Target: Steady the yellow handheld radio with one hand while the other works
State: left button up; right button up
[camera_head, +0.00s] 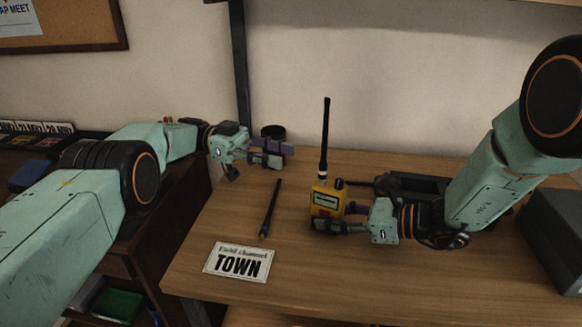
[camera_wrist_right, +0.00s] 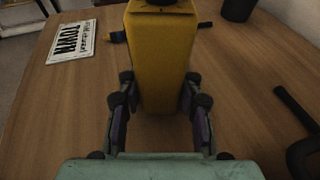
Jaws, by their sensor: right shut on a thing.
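The yellow handheld radio (camera_head: 325,200) stands upright on the wooden table with its long black antenna pointing up. Its yellow body also shows in the right wrist view (camera_wrist_right: 161,60). My right gripper (camera_head: 338,217) comes in from the right and is shut on the radio's lower body, one finger on each side. It hides part of the radio's right and lower faces. My left gripper (camera_head: 272,153) is open and empty, behind and left of the radio, above the table's back left part.
A white card reading TOWN (camera_head: 238,262) lies at the table's front left. A dark pen-like rod (camera_head: 270,208) lies between card and radio. A black cup (camera_head: 273,132) stands behind my left gripper. A dark grey box (camera_head: 555,235) is at the right. The table's front middle is clear.

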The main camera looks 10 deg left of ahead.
jog(key=o, duration=0.9)
jog(key=shift+o, duration=0.2)
jog(key=v, duration=1.1)
jog(key=shift+r, duration=0.1)
jog(key=shift+s+d+r, duration=0.1)
jog(key=shift+s+d, duration=0.1)
jog(key=shift+d, duration=0.3)
jog(key=shift+s, duration=0.1)
